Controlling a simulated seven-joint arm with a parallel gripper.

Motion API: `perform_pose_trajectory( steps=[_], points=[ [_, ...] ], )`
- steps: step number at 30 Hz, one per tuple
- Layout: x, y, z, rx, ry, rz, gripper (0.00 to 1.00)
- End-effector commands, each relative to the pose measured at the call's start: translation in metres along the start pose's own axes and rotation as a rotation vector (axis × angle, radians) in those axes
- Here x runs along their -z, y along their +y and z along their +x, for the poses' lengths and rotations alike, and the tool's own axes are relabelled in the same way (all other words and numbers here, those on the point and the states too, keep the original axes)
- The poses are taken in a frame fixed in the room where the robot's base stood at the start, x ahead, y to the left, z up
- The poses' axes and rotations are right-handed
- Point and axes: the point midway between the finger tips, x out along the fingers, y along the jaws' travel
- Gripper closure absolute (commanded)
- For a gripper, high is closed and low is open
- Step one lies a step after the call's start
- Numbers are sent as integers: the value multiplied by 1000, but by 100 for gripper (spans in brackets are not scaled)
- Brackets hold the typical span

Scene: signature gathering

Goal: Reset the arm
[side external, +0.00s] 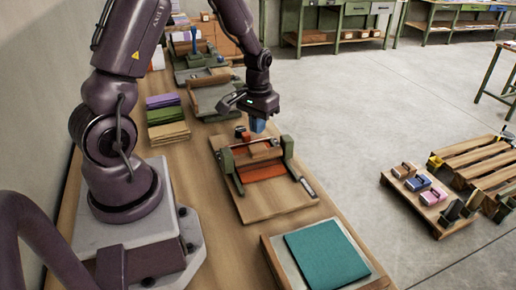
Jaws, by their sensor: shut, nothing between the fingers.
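My gripper (257,121) hangs from the arm in the side external view, pointing down above the back edge of a wooden press board. Its fingers look shut and hold nothing that I can make out; a bluish part shows at their tips. The press board (285,207) lies on the bench below and carries green uprights, a wooden bar (265,150) and an orange-red sheet (262,172). A small red part (241,132) sits near its back edge, close to the gripper. I cannot tell whether the fingertips touch anything.
A teal pad (327,254) lies on a tray at the bench's front. Purple, green and tan stacks (165,118) lie left of the gripper, near my base. More press tools (208,97) stand behind. A pallet with small blocks (440,215) is on the floor to the right.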

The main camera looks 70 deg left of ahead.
Motion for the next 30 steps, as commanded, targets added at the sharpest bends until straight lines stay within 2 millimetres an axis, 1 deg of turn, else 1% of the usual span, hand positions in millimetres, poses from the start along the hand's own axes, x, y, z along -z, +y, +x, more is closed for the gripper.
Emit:
perform_pose_trajectory(
  steps=[1, 5, 14, 16, 17, 18, 20, 23, 24, 26, 30],
  points=[
    [0, 0, -4, 0, 1, 0, 100],
    [0, 0, -9, 0, 1, 0, 100],
    [0, 0, -9, 0, -3, -1, 100],
    [-7, 0, -8, 0, -30, -3, 100],
    [-12, 0, -6, 1, -51, -3, 100],
    [-22, 1, -9, 0, -77, -2, 100],
    [-31, 6, -22, -2, -78, 11, 100],
    [-46, 19, -50, -7, -57, 53, 100],
    [-53, 25, -63, -10, -43, 76, 100],
    [-64, 35, -82, -13, -14, 112, 100],
    [-94, 55, -125, -24, 69, 205, 100]
  ],
)
